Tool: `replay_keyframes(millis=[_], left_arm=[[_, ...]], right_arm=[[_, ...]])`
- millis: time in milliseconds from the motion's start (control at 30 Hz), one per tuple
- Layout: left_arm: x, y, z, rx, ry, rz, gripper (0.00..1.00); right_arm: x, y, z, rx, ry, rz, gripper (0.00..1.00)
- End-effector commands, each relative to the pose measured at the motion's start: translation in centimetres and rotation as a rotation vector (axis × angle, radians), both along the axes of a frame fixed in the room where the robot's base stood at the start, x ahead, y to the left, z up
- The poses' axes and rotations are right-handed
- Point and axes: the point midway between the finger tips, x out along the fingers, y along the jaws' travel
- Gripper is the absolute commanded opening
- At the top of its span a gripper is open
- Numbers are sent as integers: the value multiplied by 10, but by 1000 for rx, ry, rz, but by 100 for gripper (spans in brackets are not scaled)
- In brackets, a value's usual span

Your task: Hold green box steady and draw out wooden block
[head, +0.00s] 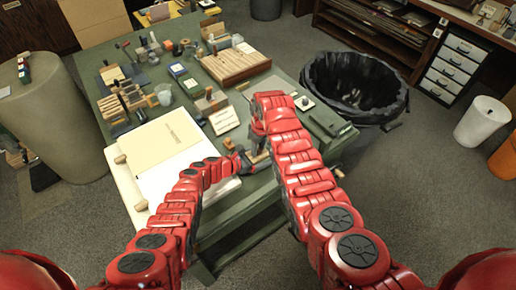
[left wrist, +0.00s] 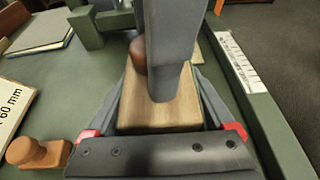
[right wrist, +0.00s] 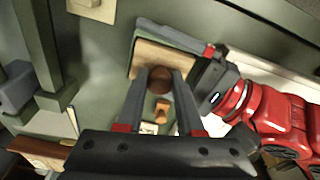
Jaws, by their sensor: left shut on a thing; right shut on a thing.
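The wooden block (right wrist: 150,57) is pale, with a round brown knob (right wrist: 158,86) on it. It also shows between my left fingers in the left wrist view (left wrist: 160,112). Of the green box, only a narrow green edge (right wrist: 172,36) shows beside the block; the rest is hidden by the grippers. My left gripper (head: 245,160) is shut on the box from the side, at the table's front part. My right gripper (head: 259,142) comes from above and is shut on the block's brown knob. In these views the block lies within the box outline; how deep it sits is hidden.
A white board (head: 150,185) with paper lies left of the grippers. Wooden racks (head: 236,64), small boxes and tools fill the rear of the green table (head: 285,75). A dark green case (head: 327,122) is at the right edge. A black-lined bin (head: 355,85) stands beyond it.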

Motion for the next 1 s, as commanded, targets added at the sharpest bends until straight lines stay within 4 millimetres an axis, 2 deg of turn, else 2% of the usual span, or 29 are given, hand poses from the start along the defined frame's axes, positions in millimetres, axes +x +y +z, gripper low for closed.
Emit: replay_keyframes(millis=[467, 1000], left_arm=[[0, 0, 0, 0, 0, 0, 20], [0, 0, 0, 0, 0, 0, 20]], right_arm=[[1, 0, 4, 1, -2, 0, 0], [1, 0, 31, 1, -2, 1, 0]])
